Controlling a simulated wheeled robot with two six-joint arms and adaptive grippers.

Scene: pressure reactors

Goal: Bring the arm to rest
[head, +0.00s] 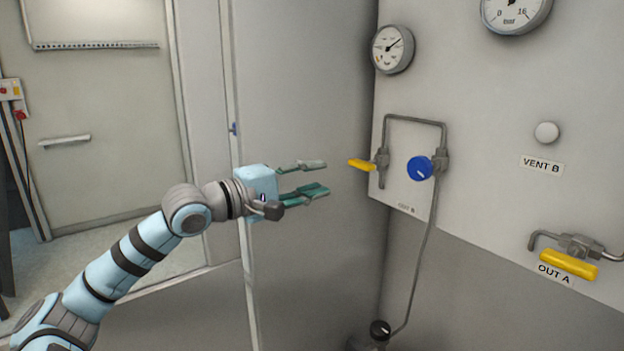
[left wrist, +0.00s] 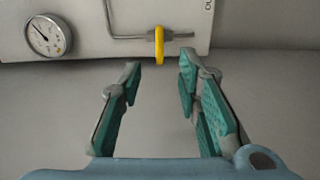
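My left arm (head: 128,256) reaches in from the lower left of the head view. Its left gripper (head: 325,177) is level, with its fingers pointing right towards the panel. The fingers are apart with nothing between them. In the left wrist view the left gripper (left wrist: 159,78) also shows open and empty. A yellow valve handle (head: 362,165) is a short way beyond the fingertips and apart from them. The same yellow handle (left wrist: 159,45) shows past the fingertips in the left wrist view. My right gripper is not in either view.
A grey panel (head: 480,110) carries a blue knob (head: 420,168), a small gauge (head: 393,49), a large gauge (head: 515,12) and a yellow OUT A handle (head: 568,264). A thin pipe (head: 428,245) runs down from it. Free room lies left of the panel, before the door (head: 105,120).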

